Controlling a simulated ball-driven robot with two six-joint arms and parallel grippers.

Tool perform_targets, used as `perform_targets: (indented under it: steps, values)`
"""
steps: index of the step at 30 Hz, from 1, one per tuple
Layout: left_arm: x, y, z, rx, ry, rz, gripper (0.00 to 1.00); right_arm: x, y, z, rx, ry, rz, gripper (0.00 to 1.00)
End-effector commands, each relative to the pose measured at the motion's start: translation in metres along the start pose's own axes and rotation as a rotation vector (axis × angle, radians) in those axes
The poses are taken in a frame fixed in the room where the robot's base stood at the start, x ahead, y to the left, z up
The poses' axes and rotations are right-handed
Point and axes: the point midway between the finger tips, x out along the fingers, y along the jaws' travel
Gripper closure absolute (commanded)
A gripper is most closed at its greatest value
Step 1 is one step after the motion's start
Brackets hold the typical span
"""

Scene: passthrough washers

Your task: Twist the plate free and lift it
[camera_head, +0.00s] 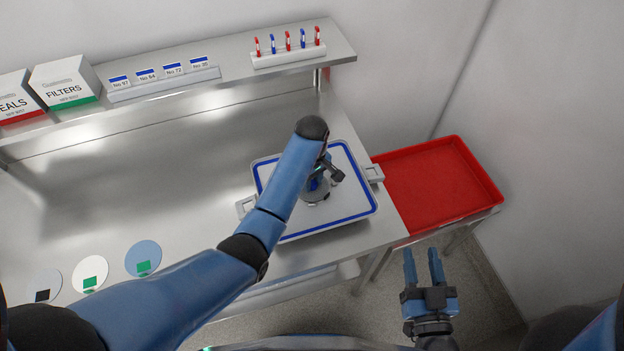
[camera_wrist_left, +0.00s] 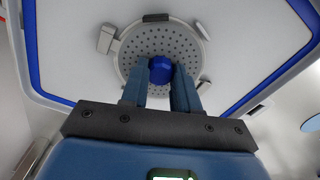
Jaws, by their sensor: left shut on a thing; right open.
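The plate (camera_wrist_left: 160,38) is a round grey disc with many small holes and a blue knob (camera_wrist_left: 160,68) at its centre. It sits on a white tray with a blue rim (camera_head: 352,161). My left gripper (camera_wrist_left: 160,80) is shut on the blue knob, one finger on each side. In the head view my left arm and gripper (camera_head: 320,178) cover most of the plate (camera_head: 318,198). Small tabs stand around the plate's edge in the wrist view. I cannot tell whether the plate is still seated. My right gripper (camera_head: 424,252) is open and empty, right of the bench.
A red bin (camera_head: 440,185) stands right of the steel bench (camera_head: 150,190). Several round discs (camera_head: 143,258) lie at the bench's front left. A shelf behind holds boxes (camera_head: 66,82), labelled cards (camera_head: 172,69) and a rack of red and blue pieces (camera_head: 288,54).

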Motion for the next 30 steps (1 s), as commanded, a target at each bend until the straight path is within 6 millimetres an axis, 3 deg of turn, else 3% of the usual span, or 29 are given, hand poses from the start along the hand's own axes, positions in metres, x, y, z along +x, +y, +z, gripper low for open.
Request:
perform_targets:
  steps: [8, 30]
  values:
    - [-0.002, 0.0, 0.0, -0.081, 0.0, 0.001, 1.0, 0.0, 0.0, -0.005, 0.0, 0.0, 0.0, 0.57]
    - [-0.001, 0.0, 0.0, -0.64, 0.0, 0.001, 1.0, -0.001, 0.0, -0.024, 0.0, 0.0, 0.0, 0.57]
